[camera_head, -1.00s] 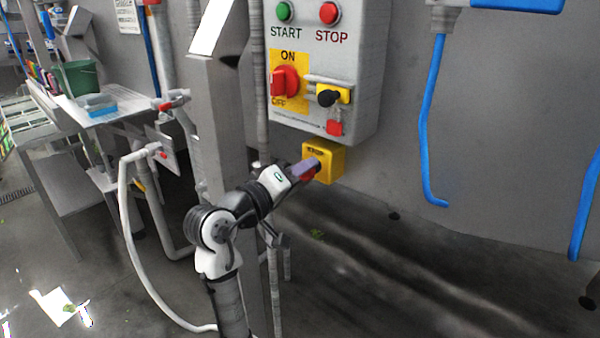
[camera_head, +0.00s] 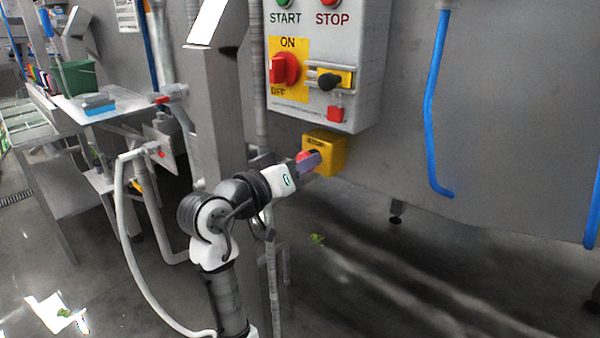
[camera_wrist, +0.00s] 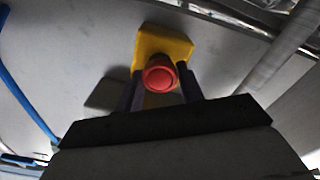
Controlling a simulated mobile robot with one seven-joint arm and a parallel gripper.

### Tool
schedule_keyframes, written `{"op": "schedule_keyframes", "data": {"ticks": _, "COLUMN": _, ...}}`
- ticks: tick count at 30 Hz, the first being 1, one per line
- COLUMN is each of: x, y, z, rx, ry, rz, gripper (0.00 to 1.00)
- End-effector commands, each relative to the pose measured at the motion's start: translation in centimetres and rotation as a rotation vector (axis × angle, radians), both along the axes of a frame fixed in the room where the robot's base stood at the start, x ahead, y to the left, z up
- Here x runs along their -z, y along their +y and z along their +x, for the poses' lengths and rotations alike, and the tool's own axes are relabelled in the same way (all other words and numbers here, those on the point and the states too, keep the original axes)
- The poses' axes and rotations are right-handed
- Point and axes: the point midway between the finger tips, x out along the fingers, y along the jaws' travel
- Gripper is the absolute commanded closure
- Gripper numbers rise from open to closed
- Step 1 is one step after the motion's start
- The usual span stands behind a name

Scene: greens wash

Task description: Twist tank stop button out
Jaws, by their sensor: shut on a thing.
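The tank stop button is a red mushroom head (camera_wrist: 159,75) on a yellow box (camera_head: 333,152) below the grey control panel. In the wrist view the yellow box (camera_wrist: 162,45) is at the upper middle, with the red head in front of it. My gripper (camera_head: 308,160) reaches the box from the lower left in the head view. In the wrist view the dark fingers of my gripper (camera_wrist: 160,88) stand on both sides of the red head, shut on it. In the head view the fingers hide part of the head.
A grey post (camera_head: 222,110) stands left of my gripper. A blue hose (camera_head: 436,110) hangs on the right. A white hose (camera_head: 122,220) loops at left.

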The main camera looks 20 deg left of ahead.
Motion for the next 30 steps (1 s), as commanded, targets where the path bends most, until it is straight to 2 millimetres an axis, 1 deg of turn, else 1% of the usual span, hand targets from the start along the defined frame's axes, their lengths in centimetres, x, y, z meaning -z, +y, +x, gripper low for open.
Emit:
{"op": "schedule_keyframes", "data": {"ticks": 1, "x": 0.28, "y": 0.02, "z": 0.00, "rx": 0.000, "ry": -0.011, "rz": 0.029, "gripper": 0.85}}
{"op": "schedule_keyframes", "data": {"ticks": 6, "x": 0.19, "y": 0.03, "z": -0.03, "rx": -0.001, "ry": -0.043, "rz": 0.117, "gripper": 0.85}}
{"op": "schedule_keyframes", "data": {"ticks": 12, "x": 0.07, "y": 0.02, "z": -0.04, "rx": -0.001, "ry": -0.065, "rz": 0.181, "gripper": 0.85}}
{"op": "schedule_keyframes", "data": {"ticks": 28, "x": 0.00, "y": 0.03, "z": -0.03, "rx": -0.001, "ry": -0.073, "rz": 0.203, "gripper": 0.85}}
{"op": "schedule_keyframes", "data": {"ticks": 29, "x": -0.01, "y": 0.01, "z": -0.03, "rx": -0.001, "ry": -0.073, "rz": 0.203, "gripper": 0.60}}
{"op": "schedule_keyframes", "data": {"ticks": 30, "x": 0.00, "y": 0.01, "z": -0.03, "rx": -0.001, "ry": -0.073, "rz": 0.203, "gripper": 0.55}}
